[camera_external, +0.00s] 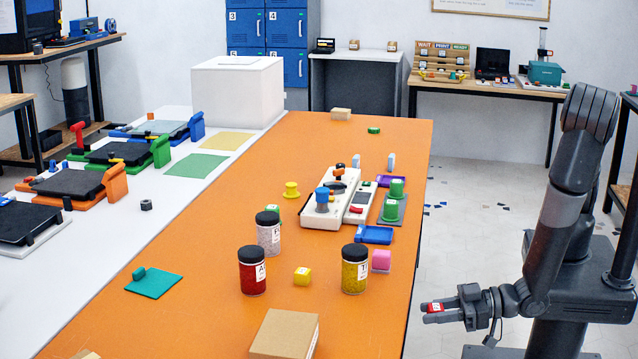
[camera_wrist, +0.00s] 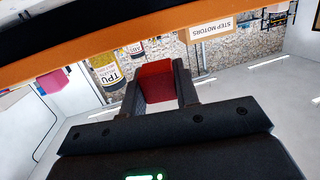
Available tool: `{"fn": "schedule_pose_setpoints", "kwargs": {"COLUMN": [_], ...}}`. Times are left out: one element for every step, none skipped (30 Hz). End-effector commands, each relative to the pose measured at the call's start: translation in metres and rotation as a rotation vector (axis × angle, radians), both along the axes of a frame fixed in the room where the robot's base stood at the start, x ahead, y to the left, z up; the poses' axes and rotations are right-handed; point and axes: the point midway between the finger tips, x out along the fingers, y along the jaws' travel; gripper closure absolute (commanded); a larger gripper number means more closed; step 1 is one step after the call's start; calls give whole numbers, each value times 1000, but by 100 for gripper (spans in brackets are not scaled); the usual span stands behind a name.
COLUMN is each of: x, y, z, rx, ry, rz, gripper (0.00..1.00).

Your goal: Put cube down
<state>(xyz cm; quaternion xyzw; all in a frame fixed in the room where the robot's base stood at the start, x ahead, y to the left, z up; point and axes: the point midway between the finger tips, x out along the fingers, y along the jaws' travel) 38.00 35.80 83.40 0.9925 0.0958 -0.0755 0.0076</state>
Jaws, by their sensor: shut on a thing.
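My gripper (camera_external: 430,313) is shut on a small red cube (camera_external: 436,307) with a white mark on top. It is at the right, beyond the right edge of the orange table (camera_external: 200,325), over the floor as seen from the external view. In the wrist view the red cube (camera_wrist: 157,82) sits between the two dark fingers, which cover its sides. In the wrist view the table edge (camera_wrist: 130,48) crosses the top at a slant, apart from the cube.
A red jar (camera_external: 252,271), a pale jar (camera_external: 268,233) and a cardboard box (camera_external: 286,335) stand farther left.

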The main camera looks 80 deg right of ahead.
Motion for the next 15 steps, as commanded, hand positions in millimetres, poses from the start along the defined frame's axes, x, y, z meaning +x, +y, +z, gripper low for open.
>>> {"fn": "schedule_pose_setpoints", "kwargs": {"x": [5,9,17,26,36,52,65,80,100,115,130,149,163,177,196], "y": [3,5,9,13,17,23,28,32,38,41,44,48,50,51,52], "z": [2,3,5,6,9,14,18,24,32,38,45,55,63,71,83], "rx": [5,7,8,10,11,14,16,17,19,19,19,20,19,19,18], "ry": [0,1,5,7,9,13,16,19,23,24,26,27,28,27,26], "rz": [-11,-18,-31,-41,-54,-70,-84,-96,-113,-124,-133,-144,-151,-159,-166], "gripper": [93,93,93,93,93,93,93,93,93,93,93,93,93,93,93]}}
